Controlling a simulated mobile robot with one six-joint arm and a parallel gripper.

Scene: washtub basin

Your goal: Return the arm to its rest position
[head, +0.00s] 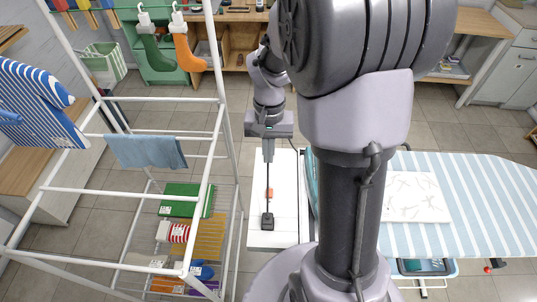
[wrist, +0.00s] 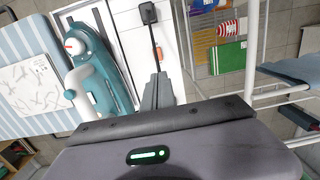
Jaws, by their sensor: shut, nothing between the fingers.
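My gripper (head: 268,156) hangs pointing down above a white surface (head: 285,238) in the head view, at the middle left. Its fingers are shut together with nothing between them. In the wrist view the closed fingertips (wrist: 158,78) show at the middle of the picture, over the same white surface. A dark thin rod with a black block (head: 267,221) at its end lies below the gripper in line with it. The gripper appears apart from it. My arm's large links cover the centre of the head view.
A white drying rack (head: 115,192) with a blue cloth (head: 146,152) stands close on the left. A striped ironing board (head: 475,200) with a white patterned sheet (head: 415,196) is on the right. A teal appliance (wrist: 95,55) lies beside the rod. Floor shows behind.

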